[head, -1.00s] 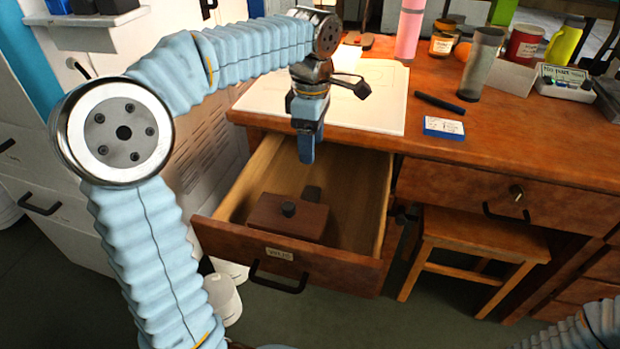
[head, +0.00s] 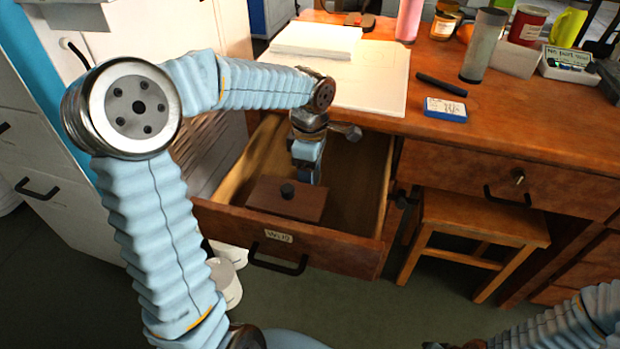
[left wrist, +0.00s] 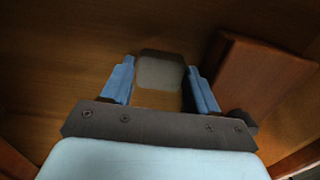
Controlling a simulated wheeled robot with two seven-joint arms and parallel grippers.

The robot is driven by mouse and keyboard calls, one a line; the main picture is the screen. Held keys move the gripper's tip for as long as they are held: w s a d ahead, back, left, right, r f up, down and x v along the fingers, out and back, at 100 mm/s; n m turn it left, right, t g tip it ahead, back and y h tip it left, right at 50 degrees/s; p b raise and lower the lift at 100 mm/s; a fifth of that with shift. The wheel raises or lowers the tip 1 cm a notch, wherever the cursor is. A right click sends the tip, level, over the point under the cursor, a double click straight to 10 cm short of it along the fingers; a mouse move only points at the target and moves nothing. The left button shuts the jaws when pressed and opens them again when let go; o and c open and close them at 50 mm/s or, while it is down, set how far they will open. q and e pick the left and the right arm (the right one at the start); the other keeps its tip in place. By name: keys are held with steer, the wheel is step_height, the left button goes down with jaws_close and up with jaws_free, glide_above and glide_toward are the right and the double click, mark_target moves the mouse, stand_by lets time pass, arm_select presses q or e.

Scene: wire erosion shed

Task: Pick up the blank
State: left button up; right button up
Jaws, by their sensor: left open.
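The blank (left wrist: 160,72) is a small grey block on the floor of the open wooden drawer (head: 345,250). In the left wrist view it lies between and slightly beyond the blue fingertips of my left gripper (left wrist: 158,84), with a gap on each side. In the head view my left gripper (head: 306,172) points down inside the drawer and hides most or all of the blank. The gripper is open and empty. My right arm's sleeve shows at the lower right, but its gripper does not show.
A brown wooden box (head: 302,205) with a dark knob sits in the drawer, close beside the gripper; it also shows in the left wrist view (left wrist: 255,75). The drawer walls surround the gripper.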

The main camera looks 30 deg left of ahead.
arm_select(q)
steer(key=c, duration=0.9)
steer(key=shift+r, duration=0.1)
steer(key=shift+c, duration=0.2)
